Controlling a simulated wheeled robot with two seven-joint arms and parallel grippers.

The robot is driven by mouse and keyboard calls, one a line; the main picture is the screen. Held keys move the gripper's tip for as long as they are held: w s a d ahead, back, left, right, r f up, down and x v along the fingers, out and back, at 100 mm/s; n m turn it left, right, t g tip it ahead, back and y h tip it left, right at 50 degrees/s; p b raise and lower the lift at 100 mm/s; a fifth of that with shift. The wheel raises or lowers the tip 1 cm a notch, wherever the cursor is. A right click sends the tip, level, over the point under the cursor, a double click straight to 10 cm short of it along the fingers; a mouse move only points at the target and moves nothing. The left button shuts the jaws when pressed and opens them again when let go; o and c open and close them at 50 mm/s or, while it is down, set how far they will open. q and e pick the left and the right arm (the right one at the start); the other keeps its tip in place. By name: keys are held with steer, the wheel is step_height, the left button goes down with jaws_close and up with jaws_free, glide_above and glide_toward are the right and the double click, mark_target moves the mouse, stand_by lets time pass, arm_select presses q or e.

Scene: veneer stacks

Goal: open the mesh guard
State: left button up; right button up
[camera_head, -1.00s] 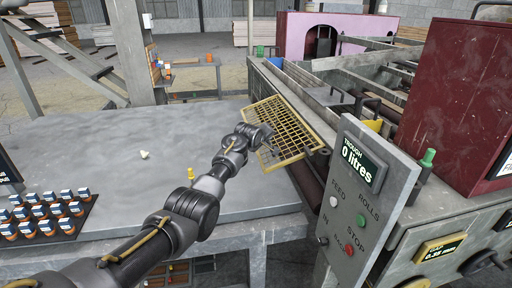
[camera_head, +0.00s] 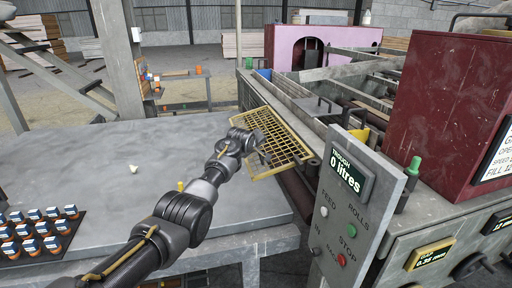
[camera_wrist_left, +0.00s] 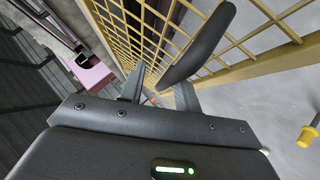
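The mesh guard (camera_head: 284,136) is a yellow-framed grid at the near end of the machine, tilted beside the grey table, above dark rollers. In the left wrist view its yellow mesh (camera_wrist_left: 258,71) fills the upper part, with a black bar handle (camera_wrist_left: 203,42) standing off it. My left gripper (camera_head: 264,157) is at the guard's near left side in the head view. In the wrist view its two fingers (camera_wrist_left: 158,92) are apart, and the handle's lower end shows between them. I cannot tell whether they touch it. My right gripper is not in view.
The grey control panel (camera_head: 352,195) reads "0 litres" and stands right of the guard. A dark red cabinet (camera_head: 445,110) is behind it. A dark tray of small bottles (camera_head: 72,232) is at the table's left. The table's middle (camera_head: 80,165) is mostly clear.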

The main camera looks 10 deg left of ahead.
arm_select(q)
steer(key=shift+s+a, duration=0.15)
steer(key=shift+s, duration=0.05)
steer(key=shift+s+r, duration=0.3)
steer(key=shift+s, duration=0.2)
steer(key=b+v, duration=0.2)
steer(key=v, duration=0.7)
steer(key=shift+r, duration=0.15)
steer(key=shift+s, duration=0.1)
